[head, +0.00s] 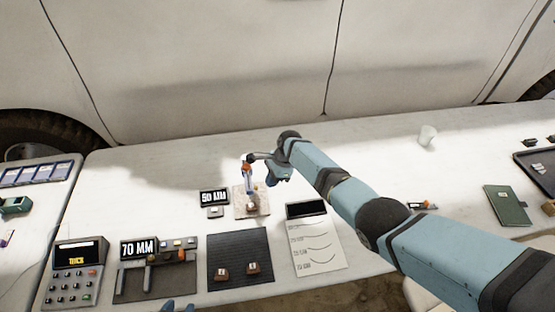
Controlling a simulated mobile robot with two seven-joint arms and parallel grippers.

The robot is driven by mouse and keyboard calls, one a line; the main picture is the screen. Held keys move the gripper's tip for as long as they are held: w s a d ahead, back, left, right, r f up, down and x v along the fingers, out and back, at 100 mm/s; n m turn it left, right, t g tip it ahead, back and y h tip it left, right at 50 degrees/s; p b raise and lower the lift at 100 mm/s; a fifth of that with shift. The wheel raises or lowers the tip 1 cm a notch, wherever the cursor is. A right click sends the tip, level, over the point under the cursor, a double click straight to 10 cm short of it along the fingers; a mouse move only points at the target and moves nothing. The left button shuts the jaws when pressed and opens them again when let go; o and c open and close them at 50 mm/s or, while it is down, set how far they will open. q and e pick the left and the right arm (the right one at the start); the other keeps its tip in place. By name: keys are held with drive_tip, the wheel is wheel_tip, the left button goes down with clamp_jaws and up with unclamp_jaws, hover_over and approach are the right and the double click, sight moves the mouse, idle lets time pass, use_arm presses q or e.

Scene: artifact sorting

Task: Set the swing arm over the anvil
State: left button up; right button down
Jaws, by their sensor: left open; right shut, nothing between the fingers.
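My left gripper (178,305) shows only as blue tips at the bottom edge, open.
A keypad device (77,273) and a 70 MM gauge (150,268) stand at the front left. A dark mat (238,243) holds two brown pieces. A paper chart (318,248) lies right of it. A white cup (428,135) stands behind my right arm. A vehicle side borders the back.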

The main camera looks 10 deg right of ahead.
drive_tip(key=s+v, duration=0.1)
drive_tip(key=v, duration=0.7)
drive_tip(key=shift+r, duration=0.45)
drive_tip(key=shift+w, duration=0.1)
